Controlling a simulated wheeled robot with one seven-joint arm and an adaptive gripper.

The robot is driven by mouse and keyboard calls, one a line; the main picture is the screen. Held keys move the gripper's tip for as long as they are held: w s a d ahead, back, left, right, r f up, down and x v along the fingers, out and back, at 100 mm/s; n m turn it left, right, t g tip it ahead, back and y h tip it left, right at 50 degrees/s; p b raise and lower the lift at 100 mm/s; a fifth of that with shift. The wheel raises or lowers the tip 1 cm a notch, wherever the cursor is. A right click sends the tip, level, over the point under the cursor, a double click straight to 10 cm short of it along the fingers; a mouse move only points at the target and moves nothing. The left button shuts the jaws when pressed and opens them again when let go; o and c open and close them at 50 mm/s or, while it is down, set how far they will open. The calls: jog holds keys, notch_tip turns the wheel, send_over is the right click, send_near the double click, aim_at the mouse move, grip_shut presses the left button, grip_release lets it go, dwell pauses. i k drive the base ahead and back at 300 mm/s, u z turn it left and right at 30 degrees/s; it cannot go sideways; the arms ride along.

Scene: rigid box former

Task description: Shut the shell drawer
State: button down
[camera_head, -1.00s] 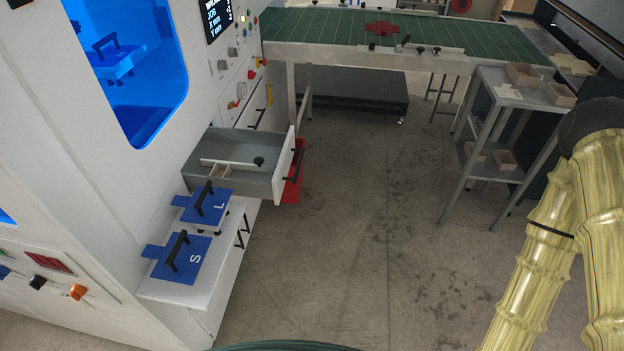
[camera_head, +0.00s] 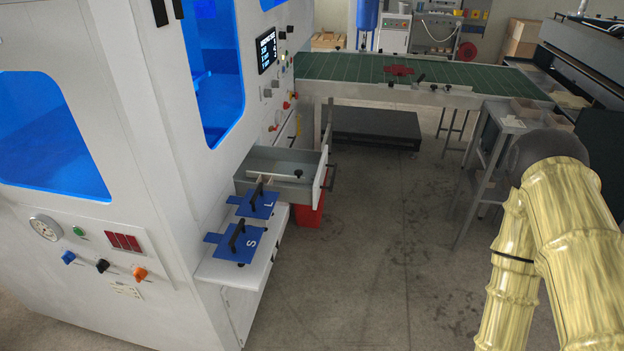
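The shell drawer (camera_head: 318,180) is pulled out from the right side of the white machine. It is a grey tray with a white front and a dark handle (camera_head: 331,178) on the outer face. A divider and a small dark knob show inside it. My arm, in a yellowish ribbed cover, stands at the right of the view, well apart from the drawer. My gripper is out of the picture.
Blue plates marked L (camera_head: 262,204) and S (camera_head: 240,245) with black handles lie on a white ledge (camera_head: 213,270) before the drawer. A red bin (camera_head: 308,217) stands below it. A green conveyor (camera_head: 350,70) runs behind. A grey shelf stand (camera_head: 489,150) is right. The middle floor is clear.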

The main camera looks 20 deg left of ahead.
aim_at(283, 161)
jog(key=u, duration=0.65)
jog(key=i, duration=1)
